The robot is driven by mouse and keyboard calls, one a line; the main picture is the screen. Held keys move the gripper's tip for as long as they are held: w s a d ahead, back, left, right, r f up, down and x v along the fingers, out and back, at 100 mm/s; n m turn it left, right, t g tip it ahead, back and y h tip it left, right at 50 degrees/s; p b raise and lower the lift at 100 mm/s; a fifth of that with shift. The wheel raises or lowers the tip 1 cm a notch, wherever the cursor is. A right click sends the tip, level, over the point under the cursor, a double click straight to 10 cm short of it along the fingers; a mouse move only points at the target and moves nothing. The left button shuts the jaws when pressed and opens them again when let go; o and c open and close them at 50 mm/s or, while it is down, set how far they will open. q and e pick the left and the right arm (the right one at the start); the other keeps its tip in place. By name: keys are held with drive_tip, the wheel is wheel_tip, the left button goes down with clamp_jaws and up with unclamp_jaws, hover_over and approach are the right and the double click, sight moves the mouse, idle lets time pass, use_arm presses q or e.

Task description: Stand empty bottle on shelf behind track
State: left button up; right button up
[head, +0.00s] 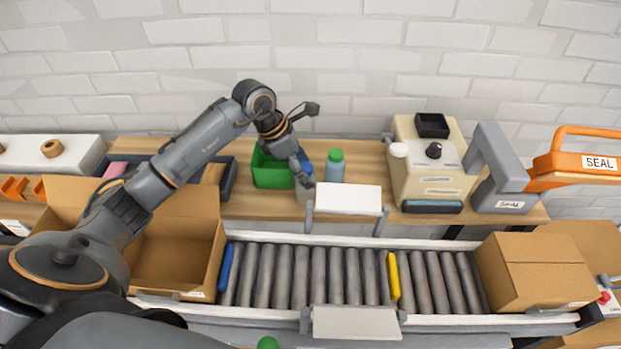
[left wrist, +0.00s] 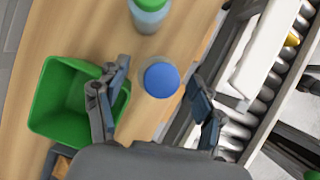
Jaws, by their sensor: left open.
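A pale bottle with a blue cap (head: 305,189) stands upright on the wooden shelf (head: 236,207) behind the roller track (head: 310,275). A bottle with a green cap (head: 335,166) stands just right of it, holding something bluish. My left gripper (head: 303,176) is over the blue-capped bottle and partly hides it. In the left wrist view my left gripper (left wrist: 158,88) is open, its fingers on either side of the blue cap (left wrist: 161,80) with gaps between. The green-capped bottle (left wrist: 149,14) is beyond the fingers. I cannot tell how full the blue-capped bottle is. My right gripper is out of view.
A green bin (head: 270,171) stands close left of the bottles. A white panel (head: 347,199) rises in front of them. A cream machine (head: 430,165) stands to the right. An open carton (head: 180,250) and a closed carton (head: 535,268) flank the rollers. A green round top (head: 268,343) shows at the near edge.

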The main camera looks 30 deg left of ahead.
use_arm(q)
drive_tip(key=b+v, duration=0.1)
drive_tip(key=v, duration=0.5)
drive_tip(key=shift+s+a+r, duration=0.1)
drive_tip(key=shift+r, duration=0.05)
drive_tip(key=shift+s+a+r, duration=0.15)
drive_tip(key=shift+s+r, duration=0.05)
drive_tip(key=shift+r, duration=0.3)
